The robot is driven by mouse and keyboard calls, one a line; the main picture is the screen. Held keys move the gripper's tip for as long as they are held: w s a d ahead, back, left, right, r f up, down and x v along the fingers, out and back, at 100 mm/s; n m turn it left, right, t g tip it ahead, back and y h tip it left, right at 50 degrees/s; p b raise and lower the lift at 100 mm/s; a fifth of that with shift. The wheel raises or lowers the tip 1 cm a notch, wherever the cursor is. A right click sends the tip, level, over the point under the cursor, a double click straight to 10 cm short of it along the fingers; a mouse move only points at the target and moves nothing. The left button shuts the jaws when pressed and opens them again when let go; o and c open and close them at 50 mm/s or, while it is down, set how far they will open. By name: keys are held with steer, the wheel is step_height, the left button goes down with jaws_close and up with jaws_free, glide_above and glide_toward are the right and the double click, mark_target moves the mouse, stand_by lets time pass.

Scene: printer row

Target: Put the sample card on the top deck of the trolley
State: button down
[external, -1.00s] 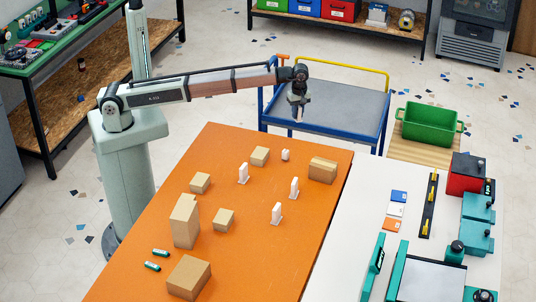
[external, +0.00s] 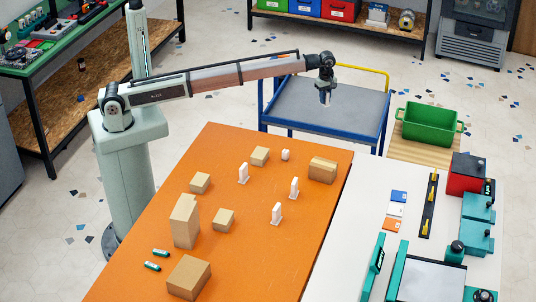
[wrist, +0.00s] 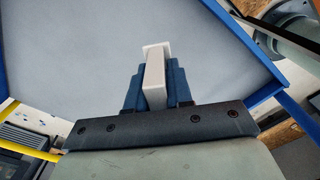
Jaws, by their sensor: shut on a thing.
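My gripper (external: 325,97) is over the trolley's grey top deck (external: 358,108), toward its left half. In the wrist view my gripper (wrist: 153,88) has its blue fingers shut on a white piece (wrist: 154,70) with a wider flat end, which I take to be the sample card. The card points down toward the deck (wrist: 80,50), which fills much of that view. The gap between card and deck is hard to judge. In the external view the card is hardly visible at the fingertips.
The trolley has a blue rim and a yellow handle (external: 362,68) at its back. The deck looks empty. The orange table (external: 250,250) in front holds cardboard boxes and several white upright pieces. A green crate (external: 430,125) stands to the right.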

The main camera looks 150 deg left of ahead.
mark_target(323, 120)
steer(key=shift+f, duration=4.6)
steer(key=shift+f, duration=0.15)
steer(key=c, duration=1)
jaws_free()
step_height(323, 120, up, 12)
steer(key=shift+r, duration=0.15)
